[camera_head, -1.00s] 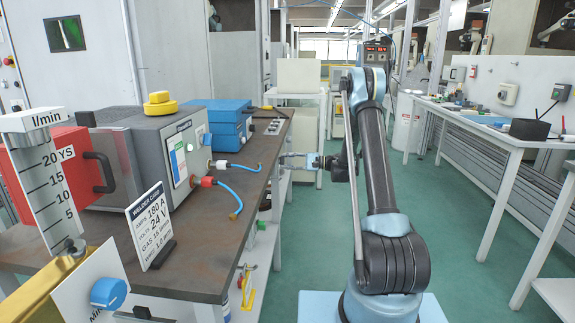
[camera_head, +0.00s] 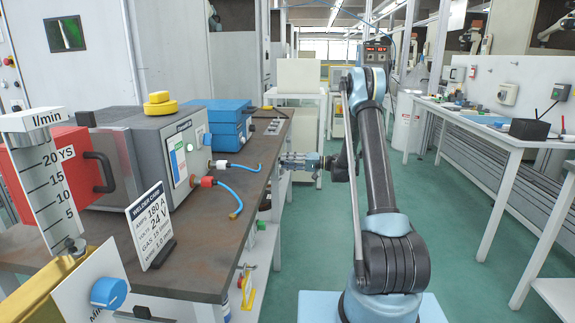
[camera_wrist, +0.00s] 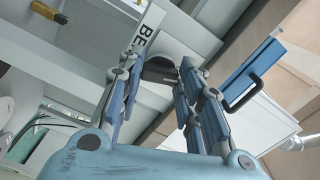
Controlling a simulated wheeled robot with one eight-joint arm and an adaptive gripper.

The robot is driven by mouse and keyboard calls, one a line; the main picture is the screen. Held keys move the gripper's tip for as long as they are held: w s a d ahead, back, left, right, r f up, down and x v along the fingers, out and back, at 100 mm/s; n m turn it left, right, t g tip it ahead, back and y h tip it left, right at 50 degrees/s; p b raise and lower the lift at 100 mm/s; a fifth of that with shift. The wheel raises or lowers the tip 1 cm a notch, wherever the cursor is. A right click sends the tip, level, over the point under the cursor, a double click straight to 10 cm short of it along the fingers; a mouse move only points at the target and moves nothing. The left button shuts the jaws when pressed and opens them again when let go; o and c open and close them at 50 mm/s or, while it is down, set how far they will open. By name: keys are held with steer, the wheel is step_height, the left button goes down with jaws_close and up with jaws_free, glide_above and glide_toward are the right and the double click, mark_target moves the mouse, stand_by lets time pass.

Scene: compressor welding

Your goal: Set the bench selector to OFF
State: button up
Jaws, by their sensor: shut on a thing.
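My gripper (camera_head: 300,161) is at the right side of the brown-topped bench (camera_head: 200,245), just beyond its long edge. In the wrist view, the two blue-grey fingers of my gripper (camera_wrist: 160,72) are on either side of a dark rounded knob, which I take to be the bench selector (camera_wrist: 160,66). They are shut on it. The knob sits in front of a white label plate (camera_wrist: 178,38) on which "BE" is readable; the rest is hidden. The knob's pointer and its set position cannot be read. The selector is not discernible in the head view.
On the bench are a grey welder unit (camera_head: 150,140) with red and white connectors, a blue case (camera_head: 222,122) and a standing WELDER CARD (camera_head: 151,224). A blue box with a dark handle (camera_wrist: 250,78) shows in the wrist view. The green floor right of my arm is clear.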

steer(key=shift+f+n, duration=0.15)
steer(key=shift+n, duration=0.95)
steer(key=o, duration=1.1)
steer(key=shift+w, duration=0.1)
steer(key=shift+c, duration=0.2)
steer(key=shift+d, duration=0.1)
steer(key=d, duration=1.2)
steer(key=shift+s, duration=0.2)
steer(key=shift+a, duration=0.15)
